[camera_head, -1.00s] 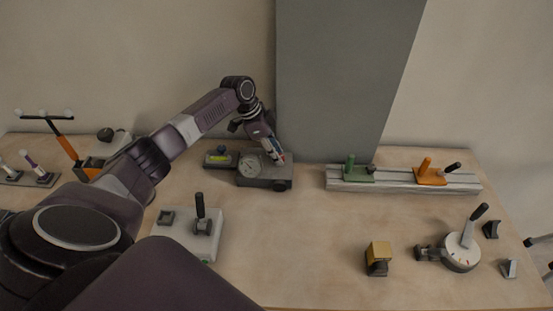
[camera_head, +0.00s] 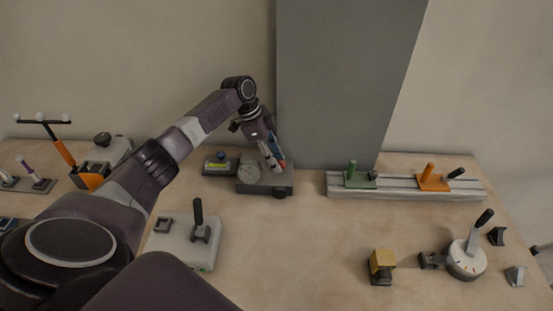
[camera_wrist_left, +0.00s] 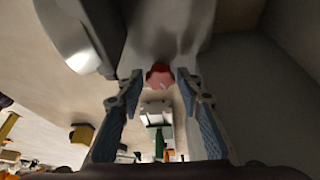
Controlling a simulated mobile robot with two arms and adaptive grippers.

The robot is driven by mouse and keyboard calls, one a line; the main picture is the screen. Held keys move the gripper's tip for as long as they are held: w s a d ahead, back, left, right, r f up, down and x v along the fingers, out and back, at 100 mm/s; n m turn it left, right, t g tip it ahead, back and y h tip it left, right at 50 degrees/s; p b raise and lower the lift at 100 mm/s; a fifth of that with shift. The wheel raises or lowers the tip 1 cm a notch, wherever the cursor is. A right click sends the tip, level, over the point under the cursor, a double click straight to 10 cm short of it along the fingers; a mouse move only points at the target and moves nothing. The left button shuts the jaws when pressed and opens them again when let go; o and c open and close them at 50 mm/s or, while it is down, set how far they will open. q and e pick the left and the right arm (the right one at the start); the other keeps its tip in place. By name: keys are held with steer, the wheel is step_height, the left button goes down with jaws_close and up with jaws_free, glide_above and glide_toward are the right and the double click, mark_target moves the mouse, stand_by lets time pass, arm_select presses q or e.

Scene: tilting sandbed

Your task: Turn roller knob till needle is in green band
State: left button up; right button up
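A grey gauge box (camera_head: 278,187) with a round pale dial (camera_head: 249,172) stands at the back of the table. The dial's rim also shows large at the upper left of the left wrist view (camera_wrist_left: 68,40). Its needle and green band are too small or turned away to read. A red knob (camera_wrist_left: 160,76) stands on the box's top, between and just beyond my left fingertips. My left gripper (camera_head: 273,163) points down over the box's right part. In the left wrist view its fingers (camera_wrist_left: 159,80) are apart, with gaps on both sides of the knob. My right gripper is out of view.
A small device with a yellow-green window (camera_head: 216,166) stands left of the gauge box. A grey rail (camera_head: 400,190) with green and orange clamps lies to the right. A white lever box (camera_head: 182,243) is in front. The table's middle is clear.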

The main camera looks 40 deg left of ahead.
arm_select(q)
steer(key=shift+o, duration=1.1)
steer(key=shift+a+r, duration=0.1)
steer(key=shift+r, duration=0.1)
steer(key=v, duration=1.1)
steer(key=shift+r, duration=0.3)
steer(key=shift+a, duration=0.1)
